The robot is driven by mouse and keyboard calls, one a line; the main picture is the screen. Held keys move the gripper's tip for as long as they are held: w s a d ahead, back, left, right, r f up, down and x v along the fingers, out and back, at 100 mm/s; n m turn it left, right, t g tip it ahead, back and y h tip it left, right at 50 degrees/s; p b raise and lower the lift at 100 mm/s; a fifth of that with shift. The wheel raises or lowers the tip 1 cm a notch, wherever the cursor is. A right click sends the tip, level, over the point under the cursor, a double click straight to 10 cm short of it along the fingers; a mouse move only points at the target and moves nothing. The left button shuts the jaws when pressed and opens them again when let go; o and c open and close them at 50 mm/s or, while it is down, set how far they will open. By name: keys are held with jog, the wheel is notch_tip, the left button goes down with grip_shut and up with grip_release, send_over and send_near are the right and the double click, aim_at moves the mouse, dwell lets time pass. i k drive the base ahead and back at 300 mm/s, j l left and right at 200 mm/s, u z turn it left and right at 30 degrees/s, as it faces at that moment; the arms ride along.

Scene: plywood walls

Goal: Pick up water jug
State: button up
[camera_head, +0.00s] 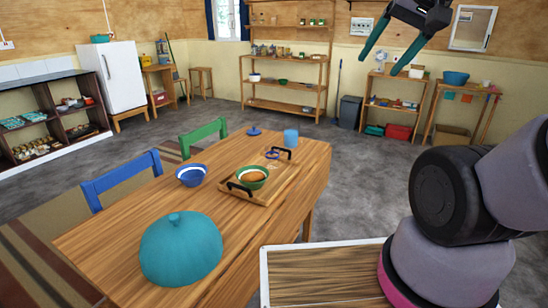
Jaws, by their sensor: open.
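My gripper (378,67) is at the top right, high in the air, with its two teal fingers spread apart and nothing between them. It is well apart from the wooden table (120,238). No thing on the table clearly shows the shape of a water jug. A blue cup-like vessel (291,138) stands upright at the far right end of the table, by the tray; I cannot tell whether it is the jug. A large teal ribbed dome with a knob (181,250) sits at the near end of the table.
Blue (122,178) and green (203,137) chairs line the table's left side. Grey floor is open behind the table.

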aim_at(292, 126)
jog(key=i+l+u, duration=0.15)
jog(key=i+l, duration=0.45)
jog(key=i+l+u, duration=0.1)
jog(key=i+l, duration=0.55)
jog(key=i+l+u, duration=0.15)
jog(key=i+l, duration=0.4)
jog(key=l, duration=0.25)
